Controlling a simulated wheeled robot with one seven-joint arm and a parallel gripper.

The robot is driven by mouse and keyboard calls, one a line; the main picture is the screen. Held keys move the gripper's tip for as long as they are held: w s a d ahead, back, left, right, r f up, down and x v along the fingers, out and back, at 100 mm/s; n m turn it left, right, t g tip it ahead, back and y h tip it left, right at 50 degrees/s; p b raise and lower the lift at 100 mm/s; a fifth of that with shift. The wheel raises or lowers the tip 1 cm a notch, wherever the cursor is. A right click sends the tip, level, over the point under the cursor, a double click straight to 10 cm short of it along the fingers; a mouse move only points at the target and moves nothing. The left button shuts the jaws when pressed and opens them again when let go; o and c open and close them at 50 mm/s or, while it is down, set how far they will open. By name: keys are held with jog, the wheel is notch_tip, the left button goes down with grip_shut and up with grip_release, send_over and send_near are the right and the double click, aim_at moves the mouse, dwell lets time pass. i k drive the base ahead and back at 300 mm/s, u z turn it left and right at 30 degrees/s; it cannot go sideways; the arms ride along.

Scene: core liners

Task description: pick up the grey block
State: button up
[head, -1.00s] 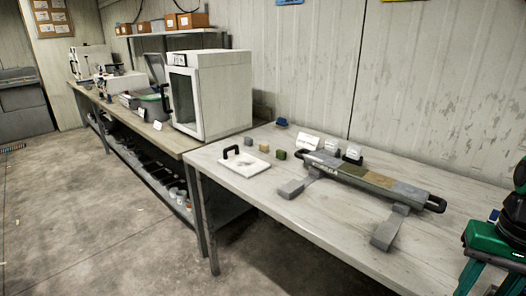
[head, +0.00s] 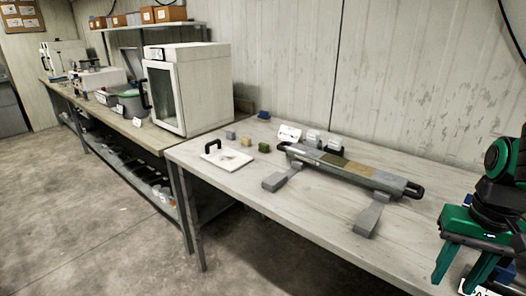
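The small grey block (head: 230,134) sits on the light table (head: 205,150) in the head view, behind the white plate with a black handle. A tan block (head: 246,142) and a green block (head: 263,147) stand in a row to its right, with small gaps between them. My gripper (head: 462,276) is at the lower right edge of the view, far to the right of the grey block. Its two green fingers point down and are spread apart with nothing seen between them.
The white handled plate (head: 228,159) lies in front of the blocks. A long core liner (head: 350,169) rests on grey supports (head: 369,217) between my gripper and the blocks. White cards (head: 289,132) and a blue item (head: 264,115) are behind. A white cabinet (head: 205,85) stands left.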

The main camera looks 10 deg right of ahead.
aim_at(230, 135)
jog(key=u, duration=0.05)
jog(key=k, duration=0.5)
jog(key=u, duration=1.6)
jog(key=i, duration=2.7)
jog(key=z, duration=0.4)
